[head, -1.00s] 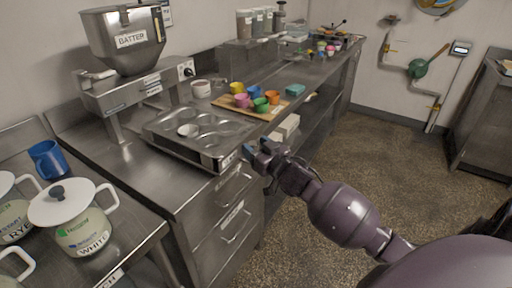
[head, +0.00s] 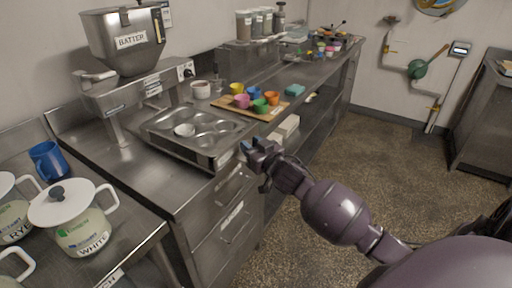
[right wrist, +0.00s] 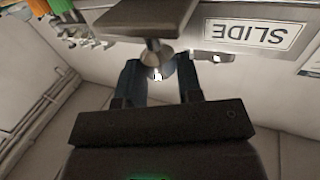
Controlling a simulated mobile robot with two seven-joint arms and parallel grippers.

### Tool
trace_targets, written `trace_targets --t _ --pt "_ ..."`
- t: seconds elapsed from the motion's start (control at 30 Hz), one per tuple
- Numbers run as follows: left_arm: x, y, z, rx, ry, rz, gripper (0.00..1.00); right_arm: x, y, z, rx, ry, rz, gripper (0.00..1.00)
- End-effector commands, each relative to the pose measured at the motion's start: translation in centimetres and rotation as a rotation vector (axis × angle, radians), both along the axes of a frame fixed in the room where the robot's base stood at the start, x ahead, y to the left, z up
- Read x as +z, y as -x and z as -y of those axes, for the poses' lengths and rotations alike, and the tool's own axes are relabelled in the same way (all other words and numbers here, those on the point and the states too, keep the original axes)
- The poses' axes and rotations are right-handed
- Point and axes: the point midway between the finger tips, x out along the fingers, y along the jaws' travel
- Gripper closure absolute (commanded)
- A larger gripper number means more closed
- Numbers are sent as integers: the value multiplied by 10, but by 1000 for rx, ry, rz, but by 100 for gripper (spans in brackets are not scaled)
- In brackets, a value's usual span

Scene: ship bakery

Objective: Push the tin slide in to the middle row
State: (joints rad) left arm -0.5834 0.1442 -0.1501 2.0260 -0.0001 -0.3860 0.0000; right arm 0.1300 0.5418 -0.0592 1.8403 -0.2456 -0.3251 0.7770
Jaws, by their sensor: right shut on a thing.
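The metal tin (head: 209,118) has several round wells and lies on the tin slide (head: 190,152) on the counter, right of the batter dispenser. One well near its left side holds a white paper-like cup (head: 184,130). My right gripper (head: 249,147) is at the slide's right end. In the right wrist view it (right wrist: 157,76) is shut on the slide's round knob (right wrist: 160,68), with a finger on each side. A plate marked "SLIDE" (right wrist: 254,34) shows upside down beside it. Which row is under the dispenser outlet cannot be told. My left gripper is not in view.
The batter dispenser (head: 128,41) stands at the tin's left. A board (head: 262,112) with coloured cups and a white cup (head: 201,90) stand behind the tin. Lidded pots (head: 80,225) and a blue jug (head: 47,160) are at front left. Floor space is free at right.

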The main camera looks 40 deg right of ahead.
Motion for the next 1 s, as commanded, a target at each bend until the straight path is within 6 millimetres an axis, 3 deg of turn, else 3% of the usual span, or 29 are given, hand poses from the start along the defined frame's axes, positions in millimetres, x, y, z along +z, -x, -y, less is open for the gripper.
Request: trace_targets --t 0.2,0.4,0.83,0.87,1.0 --pt "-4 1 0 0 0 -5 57 1 -41 -17 0 -3 2 100" --pt "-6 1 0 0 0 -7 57 0 -67 -28 0 -2 0 100" --pt "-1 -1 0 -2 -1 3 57 1 -74 -31 0 1 -1 100" --pt "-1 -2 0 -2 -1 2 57 1 -74 -31 0 1 -1 64" --pt "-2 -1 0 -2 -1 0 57 1 -74 -31 1 1 0 42"
